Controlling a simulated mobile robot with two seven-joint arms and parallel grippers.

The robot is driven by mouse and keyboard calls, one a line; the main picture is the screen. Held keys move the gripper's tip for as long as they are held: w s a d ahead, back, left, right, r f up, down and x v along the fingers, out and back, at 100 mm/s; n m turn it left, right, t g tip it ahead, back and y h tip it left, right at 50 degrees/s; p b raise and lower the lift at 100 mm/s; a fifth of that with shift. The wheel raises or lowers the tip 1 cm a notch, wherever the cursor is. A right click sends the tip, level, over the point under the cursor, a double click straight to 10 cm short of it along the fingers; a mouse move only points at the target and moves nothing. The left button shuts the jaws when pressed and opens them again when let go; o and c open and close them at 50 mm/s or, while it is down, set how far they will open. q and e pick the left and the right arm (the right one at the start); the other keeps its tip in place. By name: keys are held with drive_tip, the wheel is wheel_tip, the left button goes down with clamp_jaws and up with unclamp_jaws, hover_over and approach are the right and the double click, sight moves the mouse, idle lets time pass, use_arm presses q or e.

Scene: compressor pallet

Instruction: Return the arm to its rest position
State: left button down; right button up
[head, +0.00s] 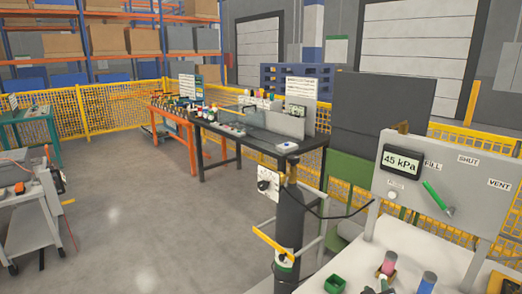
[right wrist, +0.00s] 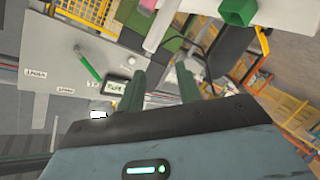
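My right gripper (right wrist: 160,70) shows in the right wrist view with its two dark green fingers apart and nothing seen between them. Beyond the fingers is the grey panel (right wrist: 60,80), turned over in this view, with its green lever (right wrist: 88,65) and gauge. In the head view the panel (head: 450,170) stands at the right. Its gauge (head: 401,162) reads 45 kPa, and its green lever (head: 437,196) lies slanted among the FILL, SHUT and VENT labels. I cannot clearly make out the right gripper in the head view. My left gripper is not in view.
A green box (head: 335,284), a pink cylinder (head: 389,262) and a blue one (head: 428,282) are low in front. A grey cart (head: 35,215) is at left; the middle floor is clear.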

drive_tip(key=s+a+f+g+y, duration=0.2)
drive_tip(key=s+a+f+y, duration=0.1)
drive_tip(key=s+f, duration=0.8)
drive_tip(key=s+a+f+g+y, duration=0.1)
drive_tip(key=s+a+f+y, duration=0.2)
drive_tip(key=s+f, duration=0.8)
drive_tip(key=s+a+r+m+g+y, duration=0.1)
drive_tip(key=s+a+y, duration=0.1)
drive_tip(key=s, duration=1.4)
drive_tip(key=shift+a+m+g, duration=0.3)
drive_tip(key=shift+a+g, duration=0.1)
drive_tip(key=shift+a, duration=0.1)
idle(1.0)
drive_tip(key=shift+o, duration=0.4)
drive_tip(key=shift+d, duration=0.15)
idle(0.3)
